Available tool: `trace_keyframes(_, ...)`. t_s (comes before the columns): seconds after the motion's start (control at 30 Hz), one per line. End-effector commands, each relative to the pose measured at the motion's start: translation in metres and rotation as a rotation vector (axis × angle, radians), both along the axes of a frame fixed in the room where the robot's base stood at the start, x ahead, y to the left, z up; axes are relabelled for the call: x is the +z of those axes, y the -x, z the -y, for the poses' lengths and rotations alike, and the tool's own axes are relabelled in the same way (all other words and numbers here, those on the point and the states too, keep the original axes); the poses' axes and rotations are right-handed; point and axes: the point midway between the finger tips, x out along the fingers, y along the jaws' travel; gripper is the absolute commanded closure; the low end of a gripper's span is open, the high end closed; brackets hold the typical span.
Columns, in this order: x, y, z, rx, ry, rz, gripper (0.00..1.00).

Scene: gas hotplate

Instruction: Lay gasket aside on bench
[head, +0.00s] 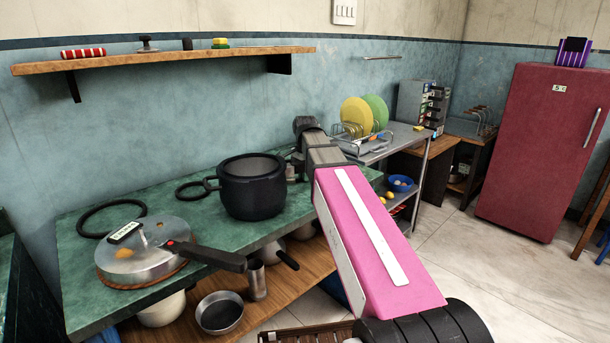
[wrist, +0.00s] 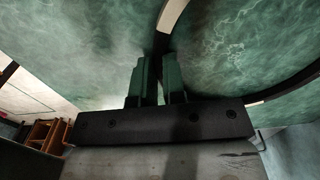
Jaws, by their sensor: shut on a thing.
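My gripper (wrist: 157,66) is shut on the gasket (wrist: 296,84), a dark ring, in the wrist view. The ring passes between the fingers and curves off to the upper right over the green bench; I cannot tell if it touches the bench. In the head view my gripper (head: 292,171) is low beside the right side of the black pot (head: 252,190), partly hidden. A black loop (head: 181,190) shows left of the pot; I cannot tell if it is the held gasket. The green bench (head: 75,275) runs along the wall.
Another black ring (head: 82,225) lies flat on the bench at the left, behind the metal lid (head: 170,235) with its long handle (head: 215,257). A dish rack (head: 365,146) with plates stands right of my arm. The wall shelf (head: 165,60) overhangs the bench.

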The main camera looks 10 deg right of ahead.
Motion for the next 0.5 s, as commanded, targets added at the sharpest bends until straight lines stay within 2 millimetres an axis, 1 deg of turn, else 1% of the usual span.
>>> trace_keyframes(0.23,-0.0018,0.0000,0.0000,0.000,0.000,0.000,1.00)
trace_keyframes(0.27,-0.0018,-0.0001,0.0000,0.000,0.000,0.000,0.83)
trace_keyframes(0.3,-0.0015,-0.0001,0.0000,0.000,0.000,0.000,0.70)
trace_keyframes(0.33,-0.0015,-0.0001,0.0000,0.000,0.000,0.000,0.64)
trace_keyframes(0.5,-0.0014,-0.0001,0.0000,0.000,0.000,0.000,0.64)
